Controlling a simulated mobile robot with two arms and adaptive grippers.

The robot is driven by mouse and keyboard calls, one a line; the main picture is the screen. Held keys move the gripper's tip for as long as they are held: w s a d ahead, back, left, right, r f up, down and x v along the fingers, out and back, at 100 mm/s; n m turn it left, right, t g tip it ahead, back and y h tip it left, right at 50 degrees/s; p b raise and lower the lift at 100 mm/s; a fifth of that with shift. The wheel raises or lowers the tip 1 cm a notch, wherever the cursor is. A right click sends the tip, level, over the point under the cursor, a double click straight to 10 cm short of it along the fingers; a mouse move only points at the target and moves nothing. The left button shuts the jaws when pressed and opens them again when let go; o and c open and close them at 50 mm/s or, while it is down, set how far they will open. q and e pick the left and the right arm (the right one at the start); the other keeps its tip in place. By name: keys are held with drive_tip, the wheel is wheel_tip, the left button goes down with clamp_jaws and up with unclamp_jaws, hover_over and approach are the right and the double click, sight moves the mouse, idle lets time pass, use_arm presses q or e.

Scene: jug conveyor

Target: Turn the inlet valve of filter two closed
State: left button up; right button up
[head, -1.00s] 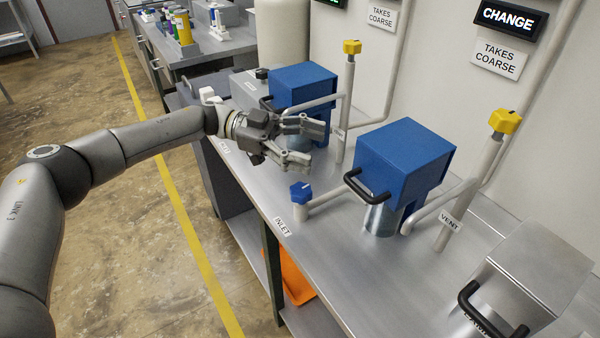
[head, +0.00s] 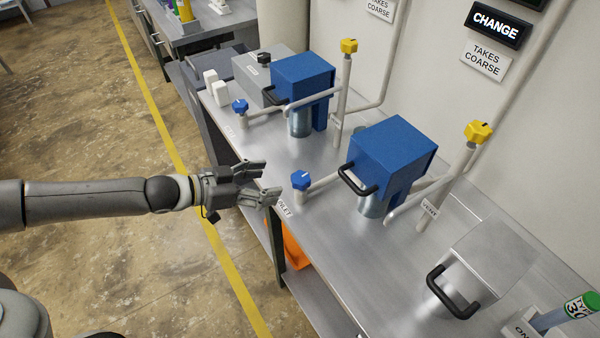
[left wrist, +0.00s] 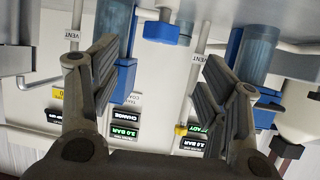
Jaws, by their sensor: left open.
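Two blue filter housings stand on the steel bench, a nearer one (head: 392,155) below the CHANGE sign and a farther one (head: 303,80). I cannot read which is filter two. The nearer filter's blue inlet knob (head: 300,180) tops a short pipe beside the INLET label. The farther filter has a similar blue knob (head: 240,106). My left gripper (head: 272,180) is open and empty, just left of the nearer knob, fingers pointing at it without touching. In the upside-down left wrist view, this knob (left wrist: 165,31) shows between the spread fingers. My right gripper is out of view.
Yellow vent knobs (head: 478,132) (head: 348,46) top upright pipes behind the filters. A grey box with a black handle (head: 482,260) and a green-capped tube (head: 580,306) are at the front right. Open floor lies left of the bench (head: 330,270).

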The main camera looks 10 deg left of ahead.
sight(298, 178)
use_arm(q)
drive_tip(key=p+x, duration=0.1)
drive_tip(key=x, duration=0.9)
drive_tip(key=shift+w+d+f, duration=0.1)
drive_tip(key=shift+w+d, duration=0.1)
drive_tip(key=shift+c, duration=0.4)
drive_tip(key=c, duration=0.9)
drive_tip(key=shift+c, duration=0.2)
drive_tip(key=shift+d, duration=0.1)
drive_tip(key=shift+m+g+h, duration=0.6)
drive_tip(key=shift+m+g, duration=0.1)
drive_tip(key=shift+m, duration=0.1)
drive_tip(key=o, duration=1)
